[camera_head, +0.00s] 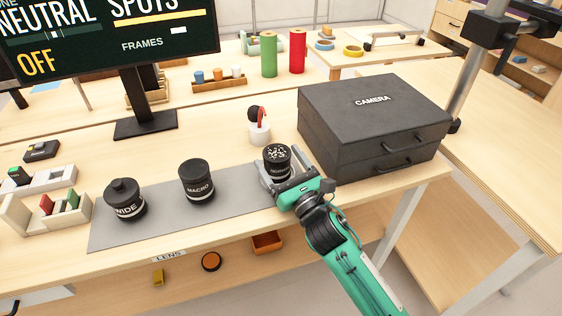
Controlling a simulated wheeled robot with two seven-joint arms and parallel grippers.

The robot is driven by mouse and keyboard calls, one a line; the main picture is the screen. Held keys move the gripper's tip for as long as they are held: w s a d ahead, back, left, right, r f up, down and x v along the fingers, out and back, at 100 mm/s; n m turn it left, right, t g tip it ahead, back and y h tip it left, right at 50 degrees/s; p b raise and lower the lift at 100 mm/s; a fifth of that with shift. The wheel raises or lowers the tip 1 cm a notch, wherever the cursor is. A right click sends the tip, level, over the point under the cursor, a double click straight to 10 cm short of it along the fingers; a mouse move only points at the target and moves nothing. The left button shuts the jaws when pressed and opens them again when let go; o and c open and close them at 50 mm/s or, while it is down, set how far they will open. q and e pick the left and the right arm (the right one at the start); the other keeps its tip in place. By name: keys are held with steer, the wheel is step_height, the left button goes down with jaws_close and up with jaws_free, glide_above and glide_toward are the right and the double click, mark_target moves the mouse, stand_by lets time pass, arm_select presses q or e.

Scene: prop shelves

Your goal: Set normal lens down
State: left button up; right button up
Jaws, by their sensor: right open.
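The normal lens (277,158) is a black cylinder with a speckled top and a partly hidden label. It stands upright at the right end of the grey mat (150,226). My right gripper (282,181) is open, with its fingers around the lower part of the lens. I cannot tell whether the fingers touch it. The macro lens (196,181) stands in the middle of the mat, and the wide lens (124,201) stands at its left end. My left gripper is not in view.
A black camera case (372,122) stands close to the right of the gripper. A white holder (259,133) with a red and black item is behind the lens. A monitor (110,40) stands at the back left. The mat between the macro and normal lenses is clear.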

steer(key=shift+r, duration=0.1)
steer(key=shift+r, duration=0.2)
steer(key=shift+s+d+p, duration=0.25)
steer(key=shift+s+p, duration=0.1)
steer(key=shift+s, duration=0.05)
steer(key=b+v, duration=0.1)
steer(key=v, duration=0.9)
steer(key=shift+r, duration=0.15)
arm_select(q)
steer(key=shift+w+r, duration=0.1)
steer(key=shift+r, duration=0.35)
arm_select(e)
steer(key=shift+s+d, duration=0.3)
steer(key=shift+s, duration=0.1)
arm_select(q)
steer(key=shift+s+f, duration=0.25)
